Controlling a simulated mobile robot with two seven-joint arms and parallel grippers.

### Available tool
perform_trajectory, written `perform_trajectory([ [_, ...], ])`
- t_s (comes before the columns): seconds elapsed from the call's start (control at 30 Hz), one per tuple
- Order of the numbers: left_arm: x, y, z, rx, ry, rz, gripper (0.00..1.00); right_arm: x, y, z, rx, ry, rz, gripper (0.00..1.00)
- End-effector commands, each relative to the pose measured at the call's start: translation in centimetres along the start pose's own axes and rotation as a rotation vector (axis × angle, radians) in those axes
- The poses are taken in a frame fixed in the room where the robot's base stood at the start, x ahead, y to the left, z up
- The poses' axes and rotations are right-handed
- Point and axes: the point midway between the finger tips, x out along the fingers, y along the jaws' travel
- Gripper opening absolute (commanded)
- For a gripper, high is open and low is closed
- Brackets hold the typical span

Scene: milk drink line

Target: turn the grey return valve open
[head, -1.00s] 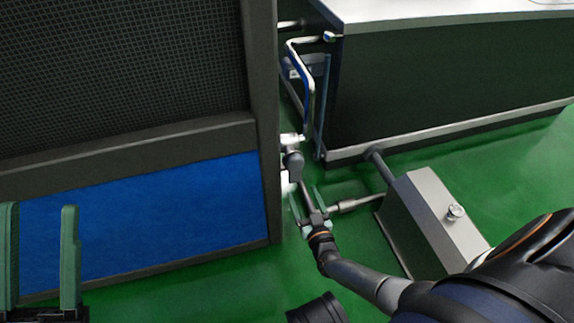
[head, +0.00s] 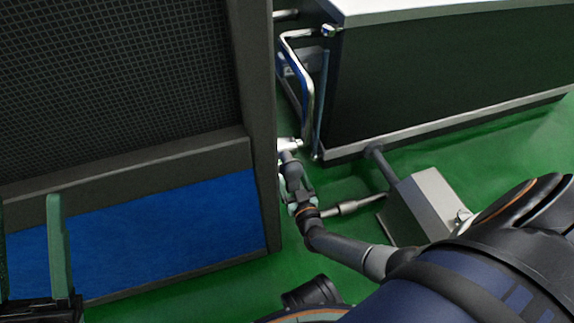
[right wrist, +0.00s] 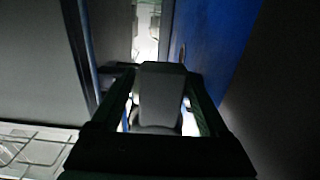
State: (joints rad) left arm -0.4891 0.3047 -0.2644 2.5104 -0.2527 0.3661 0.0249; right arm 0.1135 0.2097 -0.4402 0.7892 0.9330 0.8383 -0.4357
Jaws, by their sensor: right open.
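The grey return valve (head: 288,157) sits low on the piping, beside the right edge of the dark framed cabinet. Only its upper end shows past my right gripper (head: 293,180) in the head view. In the right wrist view its grey handle (right wrist: 160,92) stands between the two fingers of the gripper (right wrist: 163,100). The right gripper is open, with a finger on either side of the handle; whether they touch it I cannot tell. My left gripper (head: 30,245) is open and empty at the lower left, in front of the cabinet's blue panel.
The dark cabinet (head: 262,120) with a blue lower panel (head: 160,215) closes off the left. A bent metal pipe (head: 309,90) and a long steel-topped tank (head: 440,80) stand behind the valve. A grey box (head: 430,200) with a pipe stub lies right of my arm.

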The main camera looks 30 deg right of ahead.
Motion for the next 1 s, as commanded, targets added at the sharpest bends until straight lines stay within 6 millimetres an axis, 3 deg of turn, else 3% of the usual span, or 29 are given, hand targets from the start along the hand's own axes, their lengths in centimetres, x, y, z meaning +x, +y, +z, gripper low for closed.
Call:
perform_trajectory([
  [0.37,0.00,0.01,0.02,0.000,-0.001,0.000,0.50,0.05,-0.03,-0.02,-0.001,0.001,0.000,0.76],
  [1.0,-0.01,0.00,0.03,0.000,-0.001,-0.001,0.50,0.05,-0.03,-0.03,0.000,0.001,0.000,0.04],
])
